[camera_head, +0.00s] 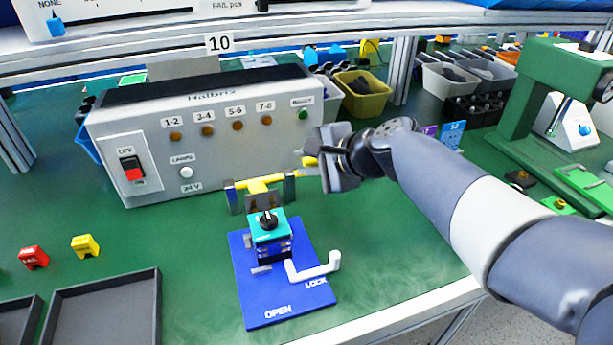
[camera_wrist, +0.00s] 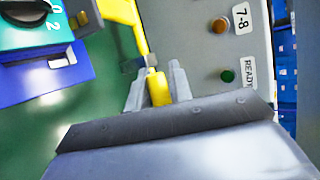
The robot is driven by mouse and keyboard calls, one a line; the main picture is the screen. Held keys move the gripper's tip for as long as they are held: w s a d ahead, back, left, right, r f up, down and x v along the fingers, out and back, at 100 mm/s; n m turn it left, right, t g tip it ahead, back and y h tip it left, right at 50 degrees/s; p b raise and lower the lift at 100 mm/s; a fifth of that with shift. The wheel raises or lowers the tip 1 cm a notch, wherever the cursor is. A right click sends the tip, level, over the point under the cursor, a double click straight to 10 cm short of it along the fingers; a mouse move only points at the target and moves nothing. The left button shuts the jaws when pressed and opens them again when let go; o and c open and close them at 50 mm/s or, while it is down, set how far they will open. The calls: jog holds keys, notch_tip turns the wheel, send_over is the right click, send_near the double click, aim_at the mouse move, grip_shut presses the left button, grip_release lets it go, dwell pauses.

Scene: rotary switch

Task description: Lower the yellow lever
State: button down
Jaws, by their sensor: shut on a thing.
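The yellow lever (camera_head: 262,183) is a bar held between grey brackets, in front of the grey control box (camera_head: 205,130). Its yellow handle end reaches right toward my gripper (camera_head: 308,168). In the wrist view the fingers of my gripper (camera_wrist: 157,92) are closed around the yellow tip of the lever (camera_wrist: 158,88). The teal rotary switch (camera_head: 268,223) with a black knob sits on a blue base (camera_head: 272,300) just in front of the lever. Part of it also shows at the wrist view's upper left.
A white handle (camera_head: 318,267) stands on the blue base beside the LOCK label. Dark trays (camera_head: 105,312), a red block (camera_head: 33,257) and a yellow block (camera_head: 85,246) lie at left. A green press (camera_head: 535,110) stands at right. The green table is clear right of the base.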

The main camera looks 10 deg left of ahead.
jog(key=s+f+t+y+b, duration=0.1)
jog(key=b, duration=0.5)
jog(key=d+f+n+t+y+b, duration=0.1)
jog(key=b, duration=0.6)
jog(key=shift+s+f, duration=0.4)
jog(key=shift+s+d+f+b, duration=0.15)
jog(key=shift+s+f+b, duration=0.05)
jog(key=shift+b, duration=0.1)
jog(key=c, duration=1.3)
grip_release()
jog(key=shift+r, duration=0.1)
